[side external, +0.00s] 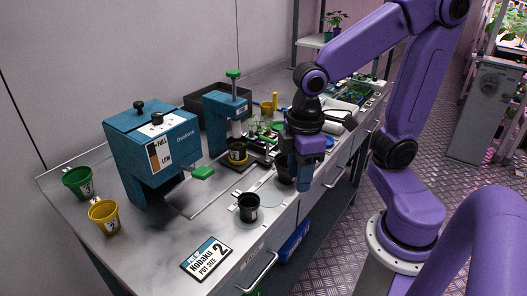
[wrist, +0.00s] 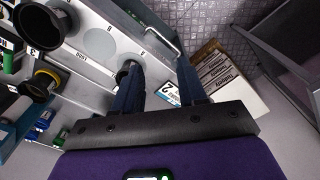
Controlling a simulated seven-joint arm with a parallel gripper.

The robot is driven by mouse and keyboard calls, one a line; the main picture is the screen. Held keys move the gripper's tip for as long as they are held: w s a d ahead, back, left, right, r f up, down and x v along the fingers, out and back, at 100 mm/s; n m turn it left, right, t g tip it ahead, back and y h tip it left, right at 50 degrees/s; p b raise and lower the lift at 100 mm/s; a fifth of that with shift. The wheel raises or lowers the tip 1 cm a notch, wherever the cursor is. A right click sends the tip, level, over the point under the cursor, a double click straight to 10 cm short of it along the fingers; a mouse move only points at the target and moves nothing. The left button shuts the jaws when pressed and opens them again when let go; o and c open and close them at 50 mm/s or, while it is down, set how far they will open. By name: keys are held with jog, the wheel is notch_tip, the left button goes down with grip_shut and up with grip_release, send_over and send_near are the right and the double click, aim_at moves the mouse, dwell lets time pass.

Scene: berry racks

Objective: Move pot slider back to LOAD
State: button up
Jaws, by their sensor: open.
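The pot slider (side external: 234,164) holds a dark pot (side external: 237,149) with a yellow ring under the teal press (side external: 218,130). In the wrist view the yellow-ringed pot (wrist: 47,80) is at the left, and the word LOAD (wrist: 82,58) is printed on the bench surface to its right. My gripper (side external: 305,186) points down near the bench's front edge, to the right of the slider and apart from it. In the wrist view my gripper (wrist: 158,66) is open, with nothing clearly held between its fingers. A dark pot (side external: 285,173) is partly hidden behind it.
Green (side external: 78,181) and yellow (side external: 104,216) pots are at far left. Cluttered items fill the bench behind my gripper.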

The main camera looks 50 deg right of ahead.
jog(key=w+d+r+m, duration=0.1)
jog(key=w+d+m, duration=0.15)
jog(key=w, duration=0.65)
jog(key=r+m, duration=0.2)
jog(key=m, duration=0.4)
send_over(268, 143)
jog(key=f, duration=1.7)
jog(key=shift+w+d+f, duration=0.2)
jog(key=shift+d+f, duration=0.05)
grip_shut()
